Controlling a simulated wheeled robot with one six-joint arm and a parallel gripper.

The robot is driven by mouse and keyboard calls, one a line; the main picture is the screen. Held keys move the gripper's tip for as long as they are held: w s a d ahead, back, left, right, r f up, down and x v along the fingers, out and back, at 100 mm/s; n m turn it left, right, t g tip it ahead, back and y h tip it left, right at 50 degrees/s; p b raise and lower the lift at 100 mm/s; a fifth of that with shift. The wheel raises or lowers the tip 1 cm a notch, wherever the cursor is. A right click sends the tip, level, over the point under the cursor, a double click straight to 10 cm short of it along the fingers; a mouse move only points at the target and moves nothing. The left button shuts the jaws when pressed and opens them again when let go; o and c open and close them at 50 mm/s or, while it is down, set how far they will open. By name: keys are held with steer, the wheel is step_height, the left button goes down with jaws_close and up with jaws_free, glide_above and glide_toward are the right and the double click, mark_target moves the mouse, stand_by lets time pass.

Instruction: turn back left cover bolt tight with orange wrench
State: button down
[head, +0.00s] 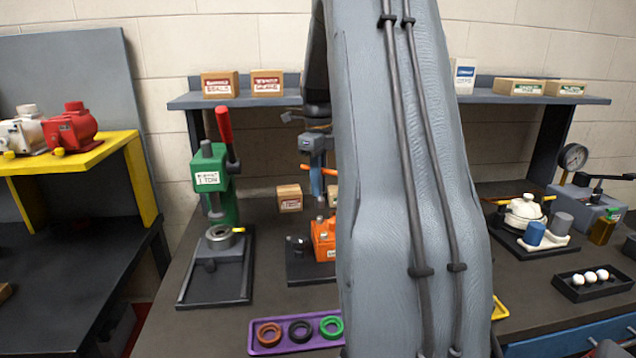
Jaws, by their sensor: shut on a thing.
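The orange motor (324,238) stands on a dark base left of my arm, its right side hidden behind the arm. My gripper (317,180) points down above the motor. It is shut on the orange wrench (321,169), which shows as a thin orange bar across the fingers. The wrench's lower end is small and cannot be told apart from the top of the motor. The back left cover bolt is too small to make out, so I cannot tell whether the wrench sits on it.
A green press (212,180) with a red lever stands to the left. A purple tray (258,348) with 3 rings lies in front. A shelf (350,101) with boxes runs behind. At right are a gauge unit (573,158) and a black tray (568,291) with white balls.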

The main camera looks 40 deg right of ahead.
mark_target(319, 199)
steer(key=n, duration=0.2)
steer(key=n+b, duration=0.1)
steer(key=n, duration=0.3)
steer(key=shift+a+f, duration=0.1)
steer(key=shift+f, duration=0.2)
steer(key=n+p, duration=0.1)
steer(key=n, duration=0.1)
steer(key=n+p, duration=0.1)
steer(key=shift+s+n, duration=0.2)
steer(key=shift+n, duration=0.2)
steer(key=n+p, duration=0.2)
steer(key=n, duration=0.3)
steer(key=shift+f+p, duration=0.3)
steer(key=shift+p, duration=0.1)
steer(key=n, duration=0.1)
steer(key=n+p, duration=0.1)
steer(key=n, duration=0.1)
steer(key=n+p, duration=0.1)
steer(key=n, duration=0.1)
steer(key=shift+s+f, duration=0.1)
steer(key=shift+f, duration=0.25)
steer(key=shift+n, duration=0.4)
steer(key=shift+f, duration=0.2)
steer(key=shift+f, duration=1.1)
steer(key=shift+m, duration=0.3)
